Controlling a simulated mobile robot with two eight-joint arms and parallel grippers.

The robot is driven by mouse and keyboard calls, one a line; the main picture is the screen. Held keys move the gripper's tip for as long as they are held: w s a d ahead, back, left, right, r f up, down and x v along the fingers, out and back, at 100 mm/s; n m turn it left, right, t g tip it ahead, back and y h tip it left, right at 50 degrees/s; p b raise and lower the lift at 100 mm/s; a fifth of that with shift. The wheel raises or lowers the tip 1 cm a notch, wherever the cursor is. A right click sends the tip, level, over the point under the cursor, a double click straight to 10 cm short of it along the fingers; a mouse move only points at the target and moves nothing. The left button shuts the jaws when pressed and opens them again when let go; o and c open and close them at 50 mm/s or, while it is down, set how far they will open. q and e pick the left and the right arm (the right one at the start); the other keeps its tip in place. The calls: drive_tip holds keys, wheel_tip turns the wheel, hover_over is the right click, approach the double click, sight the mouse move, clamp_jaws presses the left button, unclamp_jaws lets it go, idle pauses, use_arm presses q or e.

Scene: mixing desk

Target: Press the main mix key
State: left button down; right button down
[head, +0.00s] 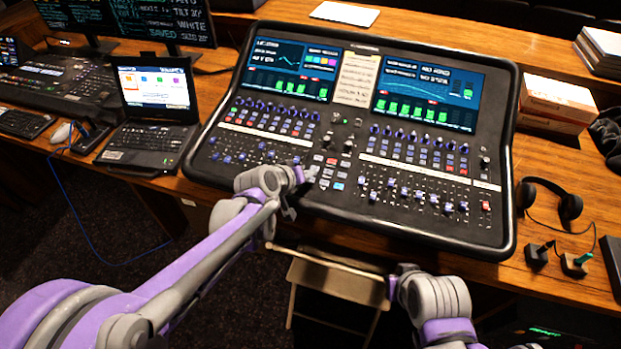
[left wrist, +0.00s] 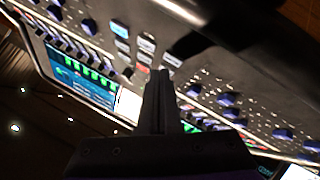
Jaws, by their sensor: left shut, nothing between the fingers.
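The mixing desk (head: 270,205) is a large black console with two screens, fader rows and knobs. A small cluster of keys (head: 331,172) sits at its centre, some white, one red and one lit cyan; the cluster also shows in the left wrist view (left wrist: 133,43). I cannot read which one is the main mix key. My left gripper (head: 312,174) is at the left edge of this cluster, low over the desk. Its shut, empty fingers (left wrist: 158,82) point toward the keys; contact cannot be told. My right gripper (head: 392,287) is below the desk's front edge, its fingers unclear.
A laptop (head: 155,100) and a lighting console (head: 60,80) stand left of the desk. Headphones (head: 550,197), small boxes with switches (head: 575,264) and stacked boxes (head: 556,100) lie at the right.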

idle(0.6)
use_arm(q)
drive_tip(key=shift+f+b, duration=0.3)
drive_tip(key=shift+f, duration=0.15)
use_arm(e)
drive_tip(key=shift+s+f, duration=0.2)
drive_tip(key=shift+f, duration=0.2)
use_arm(q)
drive_tip(key=shift+w+f, duration=0.1)
drive_tip(key=shift+f, duration=0.2)
use_arm(e)
drive_tip(key=shift+f, duration=0.3)
use_arm(q)
drive_tip(key=shift+r, duration=0.15)
use_arm(e)
drive_tip(key=shift+r, duration=0.15)
use_arm(q)
drive_tip(key=shift+r, duration=0.6)
use_arm(e)
drive_tip(key=shift+w+r, duration=0.15)
drive_tip(key=shift+r, duration=0.25)
